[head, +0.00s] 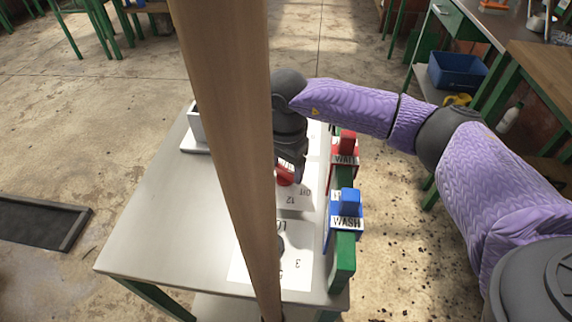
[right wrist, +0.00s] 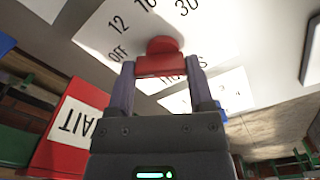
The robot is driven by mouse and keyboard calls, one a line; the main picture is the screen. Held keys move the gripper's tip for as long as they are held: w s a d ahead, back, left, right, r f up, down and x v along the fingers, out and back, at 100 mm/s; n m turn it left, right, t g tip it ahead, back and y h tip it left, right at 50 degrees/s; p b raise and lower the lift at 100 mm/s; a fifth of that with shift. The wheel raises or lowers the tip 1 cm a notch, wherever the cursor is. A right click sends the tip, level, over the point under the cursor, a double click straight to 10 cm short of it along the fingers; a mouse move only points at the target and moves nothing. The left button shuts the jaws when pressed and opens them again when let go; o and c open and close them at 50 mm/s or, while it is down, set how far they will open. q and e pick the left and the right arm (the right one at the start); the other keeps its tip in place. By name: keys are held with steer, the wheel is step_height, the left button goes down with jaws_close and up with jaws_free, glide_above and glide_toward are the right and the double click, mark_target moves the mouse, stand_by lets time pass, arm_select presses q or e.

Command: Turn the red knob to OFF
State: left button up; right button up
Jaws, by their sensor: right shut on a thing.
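The red knob (head: 285,174) sits on a white dial plate (head: 297,196) on top of the grey table. In the right wrist view the red knob (right wrist: 162,62) is between the two fingers of my right gripper (right wrist: 160,82), which is shut on it. The dial plate (right wrist: 118,42) there shows OFF at the left, then 12 and further numbers to 30. I cannot tell exactly which mark the knob points to. In the head view my right gripper (head: 290,165) reaches down from above, and its fingers partly hide the knob. My left gripper is not in view.
A wooden post (head: 225,120) crosses the head view in front of the grey table (head: 150,225). A red WAIT block (head: 345,150) and a blue WASH block (head: 346,212) stand along the table's right edge. A second dial plate (head: 298,242) lies nearer me.

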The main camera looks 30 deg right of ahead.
mark_target(286, 169)
stand_by(0.3)
steer(key=o, duration=1.2)
steer(key=shift+o, duration=0.2)
steer(key=shift+r, duration=0.1)
step_height(286, 169, up, 10)
steer(key=p, duration=0.4)
steer(key=shift+f, duration=0.2)
